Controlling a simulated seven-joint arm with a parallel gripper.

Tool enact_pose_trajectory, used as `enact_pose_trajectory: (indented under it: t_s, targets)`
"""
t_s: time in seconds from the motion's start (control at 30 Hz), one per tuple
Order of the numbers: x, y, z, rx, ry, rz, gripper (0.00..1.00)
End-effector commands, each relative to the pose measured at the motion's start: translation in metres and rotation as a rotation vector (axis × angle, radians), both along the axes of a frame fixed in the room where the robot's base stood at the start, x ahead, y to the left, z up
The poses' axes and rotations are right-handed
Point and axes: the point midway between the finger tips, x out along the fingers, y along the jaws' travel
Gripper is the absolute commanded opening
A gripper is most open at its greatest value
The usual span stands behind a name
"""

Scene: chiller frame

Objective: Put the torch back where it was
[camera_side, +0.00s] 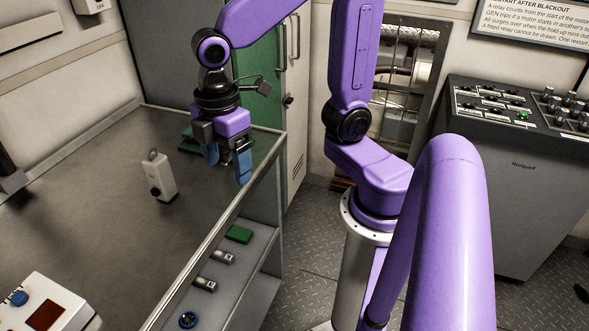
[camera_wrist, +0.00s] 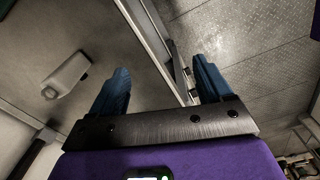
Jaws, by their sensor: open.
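A white, block-like thing (camera_side: 160,178) with a dark round spot and a small ring on top stands on the grey bench top. It may be the torch, but I cannot be sure. It also shows in the wrist view (camera_wrist: 67,76), left of my fingers. My gripper (camera_side: 228,168) is open and empty, with blue fingers pointing down, above the bench's right edge and to the right of the white thing. In the wrist view, nothing is between the fingers (camera_wrist: 160,78).
The bench top (camera_side: 95,215) has a raised metal rim (camera_side: 213,238) on its right. A white box with a blue button (camera_side: 45,305) stands front left.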

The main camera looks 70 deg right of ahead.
Motion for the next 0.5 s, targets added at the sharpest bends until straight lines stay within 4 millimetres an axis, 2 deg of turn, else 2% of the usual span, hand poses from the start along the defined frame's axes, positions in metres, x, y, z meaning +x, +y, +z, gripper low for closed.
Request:
enact_pose_trajectory:
  t_s: [0.03,0.2,0.33,0.5]
  targets:
    - [-0.018,-0.005,-0.003,0.003,-0.001,-0.014,0.79]
    - [-0.070,-0.022,-0.013,0.009,0.001,-0.088,0.79]
    - [-0.096,-0.035,-0.021,0.012,0.003,-0.131,0.79]
    - [-0.112,-0.043,-0.026,0.015,0.003,-0.159,0.79]
